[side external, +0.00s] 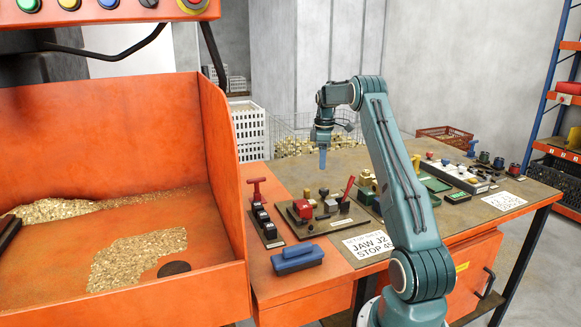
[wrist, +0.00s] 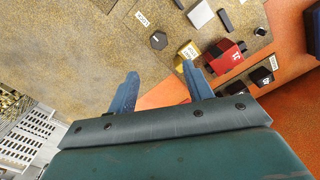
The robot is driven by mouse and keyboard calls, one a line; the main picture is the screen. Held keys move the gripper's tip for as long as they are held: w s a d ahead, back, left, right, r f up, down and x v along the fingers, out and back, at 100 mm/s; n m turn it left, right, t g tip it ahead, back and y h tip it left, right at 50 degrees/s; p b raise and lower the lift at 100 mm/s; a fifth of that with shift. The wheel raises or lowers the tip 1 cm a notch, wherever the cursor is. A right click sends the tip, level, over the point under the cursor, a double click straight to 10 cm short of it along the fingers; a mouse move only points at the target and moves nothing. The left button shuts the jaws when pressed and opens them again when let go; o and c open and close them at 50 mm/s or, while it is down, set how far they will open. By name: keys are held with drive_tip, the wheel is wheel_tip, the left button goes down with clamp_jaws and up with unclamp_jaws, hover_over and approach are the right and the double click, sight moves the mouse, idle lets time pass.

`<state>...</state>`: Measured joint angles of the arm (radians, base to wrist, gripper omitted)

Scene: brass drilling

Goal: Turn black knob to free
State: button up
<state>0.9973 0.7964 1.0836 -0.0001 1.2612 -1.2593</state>
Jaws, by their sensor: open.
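A small black hexagonal knob (wrist: 158,40) stands on a tan plate in the upper middle of the wrist view, beside a small white label (wrist: 143,19) whose text I cannot read surely. In the side view a black knob (side external: 323,191) on the fixture plate appears to be the same one. My gripper (wrist: 161,84) is open and empty, with its two blue fingers apart. The knob lies ahead of the fingertips, not between them. In the side view my gripper (side external: 322,166) hangs above and behind the fixture plate, clear of it.
A yellow block (wrist: 188,50) and a red block (wrist: 226,57) sit close to the knob. A silver block (wrist: 200,14) is near too. A blue-handled brush-like item (side external: 297,258) lies in front. An orange bin (side external: 110,130) fills the left.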

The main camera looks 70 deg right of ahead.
sight(321, 189)
wheel_tip(321, 189, down, 11)
drive_tip(key=shift+r, duration=0.1)
idle(0.4)
drive_tip(key=c, duration=1)
